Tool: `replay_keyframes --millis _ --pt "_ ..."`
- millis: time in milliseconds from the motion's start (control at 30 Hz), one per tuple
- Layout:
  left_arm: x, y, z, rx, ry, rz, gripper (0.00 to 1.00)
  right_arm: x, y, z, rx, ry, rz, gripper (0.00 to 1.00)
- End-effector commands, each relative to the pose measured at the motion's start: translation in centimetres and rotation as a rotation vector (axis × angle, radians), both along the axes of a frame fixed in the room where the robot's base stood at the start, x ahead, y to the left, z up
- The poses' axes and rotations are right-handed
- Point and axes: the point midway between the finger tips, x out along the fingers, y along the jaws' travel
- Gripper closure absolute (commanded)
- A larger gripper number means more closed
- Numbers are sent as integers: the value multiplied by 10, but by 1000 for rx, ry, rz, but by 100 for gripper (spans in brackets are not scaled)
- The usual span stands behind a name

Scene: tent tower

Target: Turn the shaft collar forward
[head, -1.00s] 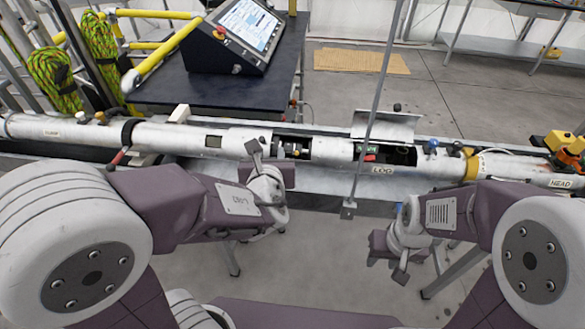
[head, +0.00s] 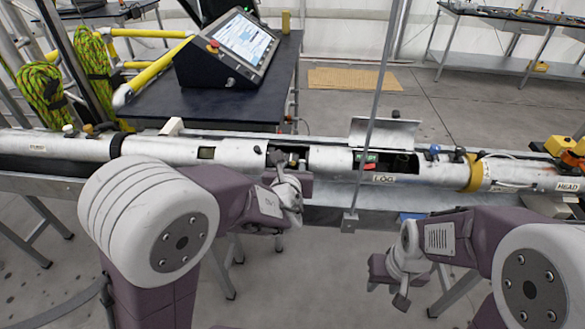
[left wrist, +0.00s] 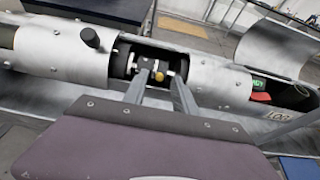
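The shaft collar (left wrist: 148,68) sits inside a cut-out window of the long silver tube (left wrist: 65,58). It looks dark with a small yellow piece at its front, and its lower part is partly covered by my fingers. In the head view the window (head: 297,159) shows just above my left gripper (head: 282,166). In the left wrist view the two fingers of my left gripper (left wrist: 160,80) are apart, their tips at the window's near edge with the yellow piece between them. Contact cannot be told. My right gripper (head: 391,284) hangs below and in front of the tube, apart from it.
A raised cover (head: 385,131) stands over a second opening to the right. A thin grey post (head: 376,120) rises in front of the tube. A console (head: 240,45) sits on a dark table (head: 200,100) behind. A black knob (left wrist: 90,37) sticks up left of the window.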

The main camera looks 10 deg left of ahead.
Motion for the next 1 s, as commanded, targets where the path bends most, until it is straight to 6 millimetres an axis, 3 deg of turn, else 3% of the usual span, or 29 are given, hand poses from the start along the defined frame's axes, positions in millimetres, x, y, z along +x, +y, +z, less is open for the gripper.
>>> replay_keyframes --millis 300,433,767,1000 --pt "5 0 -2 0 0 0 67 0 0 0 0 0 0 61" --pt "5 0 -2 0 0 0 100 0 0 0 0 0 0 61" --pt "6 0 3 -1 23 0 100 0 0 11 0 0 0 61" --pt "11 0 20 0 148 1 100 0 0 59 0 0 0 61"
